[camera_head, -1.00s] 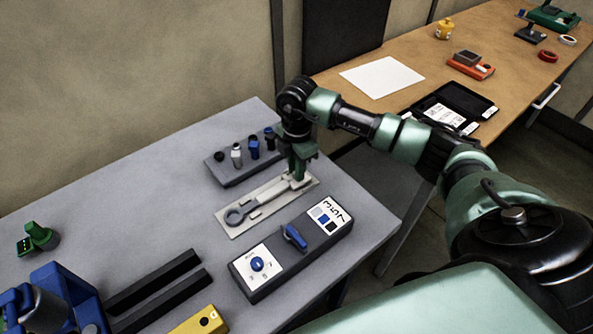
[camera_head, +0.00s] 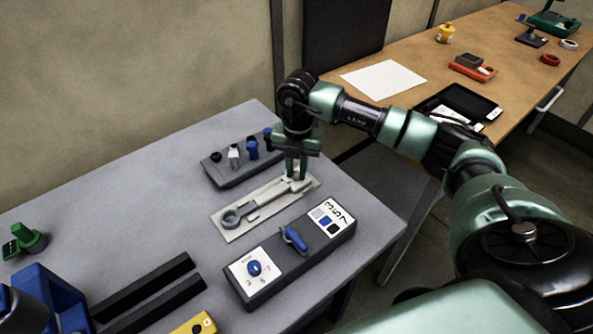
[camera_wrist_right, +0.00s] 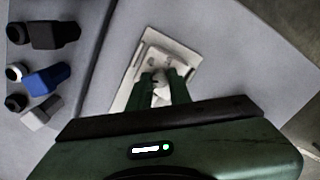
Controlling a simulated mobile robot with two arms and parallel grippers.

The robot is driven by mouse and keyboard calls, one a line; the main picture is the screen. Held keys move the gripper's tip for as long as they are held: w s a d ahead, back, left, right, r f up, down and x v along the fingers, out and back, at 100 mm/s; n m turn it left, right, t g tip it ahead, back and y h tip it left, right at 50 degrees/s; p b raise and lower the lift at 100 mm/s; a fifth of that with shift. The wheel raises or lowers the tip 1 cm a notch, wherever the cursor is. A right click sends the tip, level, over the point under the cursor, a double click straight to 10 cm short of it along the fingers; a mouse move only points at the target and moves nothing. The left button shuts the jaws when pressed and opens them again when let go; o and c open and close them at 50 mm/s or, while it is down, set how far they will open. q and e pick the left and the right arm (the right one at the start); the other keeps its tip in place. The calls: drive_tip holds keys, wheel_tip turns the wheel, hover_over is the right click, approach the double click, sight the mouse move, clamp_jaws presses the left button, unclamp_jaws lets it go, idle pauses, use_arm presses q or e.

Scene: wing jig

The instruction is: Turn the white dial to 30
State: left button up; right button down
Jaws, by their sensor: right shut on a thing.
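A pale grey wrench-like tool (camera_head: 262,203) with a ring at its near-left end lies on a light plate (camera_head: 238,233) on the grey table. My right gripper (camera_head: 294,176) points down at the tool's far-right end, its two green fingers side by side. In the right wrist view the fingers (camera_wrist_right: 163,88) are shut on a small pale round knob (camera_wrist_right: 161,82), which I take to be the white dial. The fingers cover most of it, and I cannot read any scale or number on it. My left gripper is not in view.
A grey rack (camera_head: 228,174) with several small tools stands close behind the plate. A dark box (camera_head: 318,252) with a blue knob and a blue lever lies in front. Black bars (camera_head: 145,285) and a blue fixture (camera_head: 62,297) are at lower left. The table's left middle is clear.

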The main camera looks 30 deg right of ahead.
sight(297, 173)
idle(0.3)
drive_tip(key=c, duration=1.3)
unclamp_jaws()
wheel_tip(297, 173, up, 8)
drive_tip(key=shift+d+f+b, duration=0.1)
drive_tip(key=shift+b, duration=0.65)
